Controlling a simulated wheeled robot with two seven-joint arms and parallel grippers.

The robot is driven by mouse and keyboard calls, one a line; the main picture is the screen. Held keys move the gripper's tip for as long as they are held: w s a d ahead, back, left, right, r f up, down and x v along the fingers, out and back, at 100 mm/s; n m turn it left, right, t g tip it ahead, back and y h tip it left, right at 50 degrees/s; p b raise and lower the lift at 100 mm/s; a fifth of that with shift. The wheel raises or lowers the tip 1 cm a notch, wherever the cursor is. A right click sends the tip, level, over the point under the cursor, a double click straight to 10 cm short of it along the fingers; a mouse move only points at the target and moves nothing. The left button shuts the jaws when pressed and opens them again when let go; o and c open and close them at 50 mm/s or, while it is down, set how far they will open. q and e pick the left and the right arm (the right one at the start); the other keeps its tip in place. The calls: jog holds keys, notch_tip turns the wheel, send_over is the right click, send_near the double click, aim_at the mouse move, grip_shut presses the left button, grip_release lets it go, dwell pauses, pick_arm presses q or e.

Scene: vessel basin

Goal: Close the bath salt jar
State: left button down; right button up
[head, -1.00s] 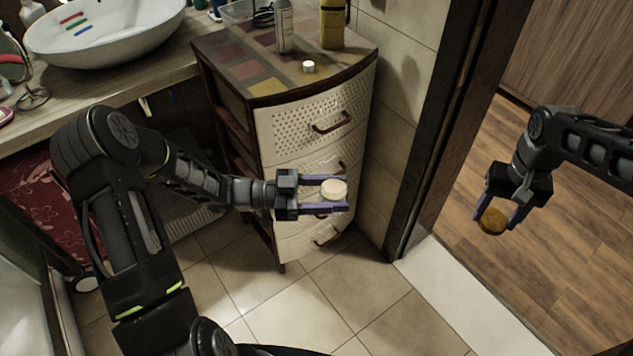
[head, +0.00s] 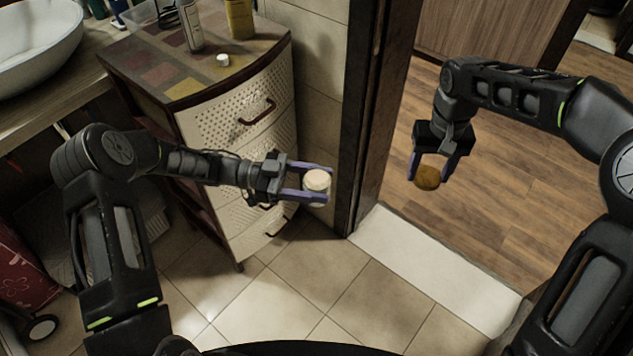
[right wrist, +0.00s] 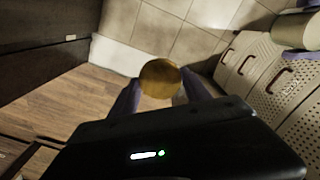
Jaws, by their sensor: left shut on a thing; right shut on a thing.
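A small pale jar (head: 317,183) is between the fingers of my left gripper (head: 309,182), in front of the drawer cabinet's right edge in the head view. It is roughly upright, with a cream top. A round golden-brown lid (head: 427,178) is held at the fingertips of my right gripper (head: 436,172), up and to the right of the jar and clearly apart from it. The lid also shows as a golden disc in the right wrist view (right wrist: 160,78), between the fingertips. Both grippers are shut on what they hold.
A drawer cabinet (head: 240,125) stands behind my left gripper, with a small white item (head: 223,60), a grey bottle (head: 191,25) and a yellow container (head: 239,18) on top. A dark door frame (head: 365,120) rises behind, between the grippers. Open tiled floor (head: 330,285) lies below.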

jog(key=a+r+n, duration=0.3)
jog(key=a, duration=1.1)
notch_tip(320, 180, up, 3)
jog(key=n, duration=0.1)
send_over(317, 175)
jog(key=w+d, duration=0.2)
jog(key=shift+s+r, duration=0.2)
jog(key=shift+s, duration=0.05)
jog(key=shift+s+a+r, duration=0.25)
jog(key=shift+a+r, duration=0.35)
jog(key=shift+r, duration=0.05)
jog(key=shift+s+a+r, duration=0.2)
jog(key=shift+a+r, duration=0.35)
jog(key=shift+r, duration=0.05)
jog(key=shift+s+d, duration=0.2)
jog(key=shift+s, duration=0.05)
jog(key=shift+f, duration=0.15)
jog(key=shift+f, duration=1.9)
jog(key=shift+f, duration=0.1)
jog(key=shift+f, duration=0.8)
